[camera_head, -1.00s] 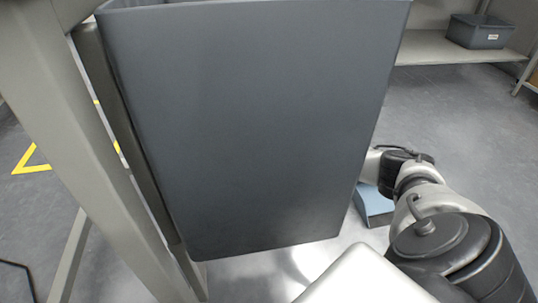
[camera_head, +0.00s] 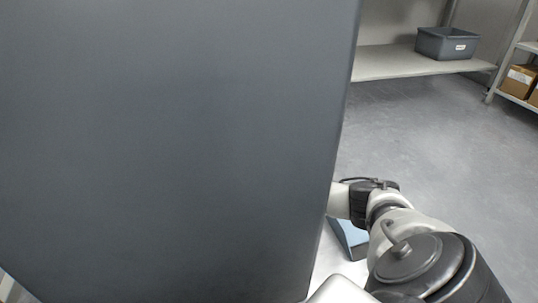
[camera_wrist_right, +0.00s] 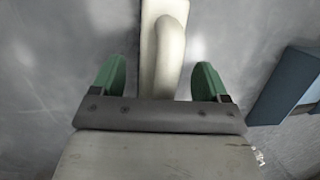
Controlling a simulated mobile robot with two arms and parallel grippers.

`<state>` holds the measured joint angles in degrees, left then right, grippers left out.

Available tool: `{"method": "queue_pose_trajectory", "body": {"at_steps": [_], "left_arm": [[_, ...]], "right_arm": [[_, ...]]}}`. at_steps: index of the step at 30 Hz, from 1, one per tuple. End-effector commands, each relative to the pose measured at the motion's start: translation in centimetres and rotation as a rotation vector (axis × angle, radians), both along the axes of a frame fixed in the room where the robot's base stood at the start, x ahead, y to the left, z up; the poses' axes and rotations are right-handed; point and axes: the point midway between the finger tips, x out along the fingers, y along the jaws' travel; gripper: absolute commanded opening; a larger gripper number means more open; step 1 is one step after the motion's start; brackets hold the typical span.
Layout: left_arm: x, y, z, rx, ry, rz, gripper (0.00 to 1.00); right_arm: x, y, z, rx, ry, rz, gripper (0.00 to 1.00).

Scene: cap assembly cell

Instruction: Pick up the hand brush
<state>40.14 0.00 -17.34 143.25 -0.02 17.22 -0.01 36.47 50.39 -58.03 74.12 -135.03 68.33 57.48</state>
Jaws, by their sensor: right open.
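A pale cream object that looks like the hand brush (camera_wrist_right: 173,42) is in the right wrist view, at the top middle. Its rounded handle lies between the two green fingers of my right gripper (camera_wrist_right: 161,80). The fingers are apart, with a gap visible on each side of the handle. In the head view my right arm reaches down at the lower right, and its gripper and the brush are hidden behind a large dark grey bin. My left gripper is in neither view.
The dark grey bin (camera_head: 170,140) fills the left and middle of the head view. A shelf with a grey crate (camera_head: 446,44) stands behind. The floor at right is clear.

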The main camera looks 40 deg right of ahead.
Motion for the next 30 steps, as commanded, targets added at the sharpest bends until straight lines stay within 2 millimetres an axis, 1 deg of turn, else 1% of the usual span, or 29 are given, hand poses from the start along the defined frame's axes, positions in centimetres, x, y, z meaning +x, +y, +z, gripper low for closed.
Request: {"method": "queue_pose_trajectory", "body": {"at_steps": [1, 2, 10, 19, 20, 29, 30], "left_arm": [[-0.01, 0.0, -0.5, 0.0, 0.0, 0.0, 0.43], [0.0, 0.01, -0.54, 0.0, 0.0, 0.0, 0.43], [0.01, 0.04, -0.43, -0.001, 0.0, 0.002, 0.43], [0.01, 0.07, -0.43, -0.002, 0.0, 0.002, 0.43], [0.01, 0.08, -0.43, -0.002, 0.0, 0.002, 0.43], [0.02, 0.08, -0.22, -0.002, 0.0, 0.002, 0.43], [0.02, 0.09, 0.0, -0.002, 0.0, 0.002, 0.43]], "right_arm": [[-0.04, 0.37, -0.63, 0.001, 0.0, 0.001, 0.75], [-0.06, 0.49, -0.72, 0.001, 0.001, 0.001, 0.75], [-0.11, 0.63, -0.7, 0.001, 0.001, 0.001, 0.75], [-0.11, 0.59, -0.7, 0.001, 0.001, 0.001, 0.29], [-0.1, 0.59, -0.7, 0.001, 0.001, 0.001, 0.28], [-0.09, 0.57, -0.45, 0.001, 0.0, 0.001, 0.27], [-0.08, 0.57, -0.23, 0.001, 0.0, 0.001, 0.24]]}}
